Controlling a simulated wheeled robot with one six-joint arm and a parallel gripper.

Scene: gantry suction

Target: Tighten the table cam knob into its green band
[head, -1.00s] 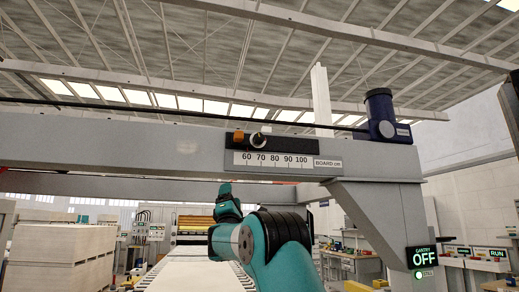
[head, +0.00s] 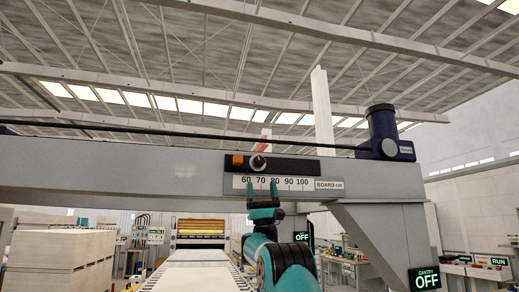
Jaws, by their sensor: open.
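No green band and no knob marked as the table cam shows in the head view. A small dark round knob with a pale rim (head: 258,163) sits on a black rail on the grey gantry beam. My gripper (head: 262,184) is open and empty, its two teal fingers pointing up. In the picture it lies just below this knob, over the lower part of the white scale (head: 285,183) marked 60 to 100. I cannot tell how far it is from the beam.
The grey gantry beam (head: 110,170) spans the view, with a dark blue motor (head: 383,130) at right. A sign reads OFF (head: 425,280). Stacked boards (head: 60,262) stand at left; a pale conveyor (head: 200,272) runs below.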

